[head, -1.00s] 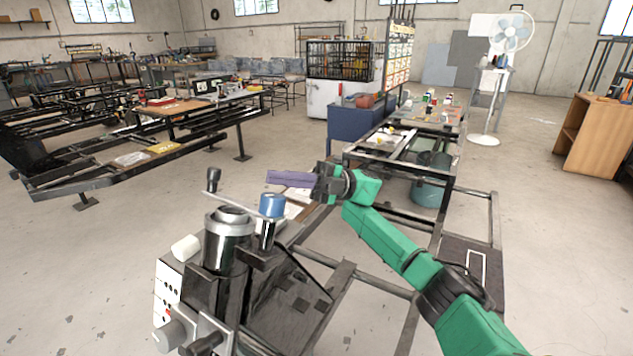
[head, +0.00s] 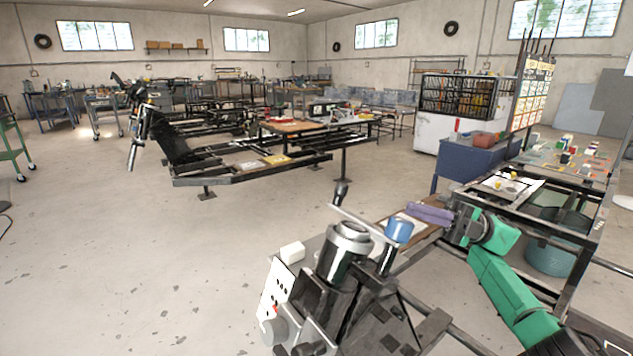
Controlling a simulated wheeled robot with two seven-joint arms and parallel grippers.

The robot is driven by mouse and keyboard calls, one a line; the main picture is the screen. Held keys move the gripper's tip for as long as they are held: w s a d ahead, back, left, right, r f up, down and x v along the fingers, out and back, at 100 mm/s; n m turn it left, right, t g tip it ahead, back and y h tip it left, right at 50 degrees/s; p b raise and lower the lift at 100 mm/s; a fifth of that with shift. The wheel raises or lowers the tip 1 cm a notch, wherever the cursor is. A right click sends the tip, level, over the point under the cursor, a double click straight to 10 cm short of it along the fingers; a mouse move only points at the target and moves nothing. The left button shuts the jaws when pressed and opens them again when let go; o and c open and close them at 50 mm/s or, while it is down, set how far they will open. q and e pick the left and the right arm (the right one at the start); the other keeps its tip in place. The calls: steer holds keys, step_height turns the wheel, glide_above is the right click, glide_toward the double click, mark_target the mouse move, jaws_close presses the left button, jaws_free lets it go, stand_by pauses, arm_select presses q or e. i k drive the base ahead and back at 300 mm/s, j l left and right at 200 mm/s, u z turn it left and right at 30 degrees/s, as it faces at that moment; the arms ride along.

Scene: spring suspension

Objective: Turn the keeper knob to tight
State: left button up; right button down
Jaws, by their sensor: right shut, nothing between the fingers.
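A machine with a silver cylinder (head: 348,247) stands in the lower middle of the head view. A blue round knob or cap (head: 398,231) sits on a post at its right, and a grey round knob (head: 273,331) is low on its left side. I cannot tell from the picture which is the keeper knob, nor read any tight mark. My right gripper (head: 416,210), with purple fingers, is shut and empty. Its tips appear just above and right of the blue knob; the gap in depth is unclear. My left gripper is not in view.
A lever with a black grip (head: 340,193) rises above the cylinder. A white block (head: 292,252) is at the machine's left. Dark metal frame bars run below my right arm. A cluttered workbench (head: 575,165) stands at right. Open floor (head: 130,270) lies left.

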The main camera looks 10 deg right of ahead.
mark_target(400, 229)
steer(key=k+j, duration=0.25)
steer(key=k, duration=0.25)
steer(key=k+j, duration=0.25)
steer(key=k, duration=0.2)
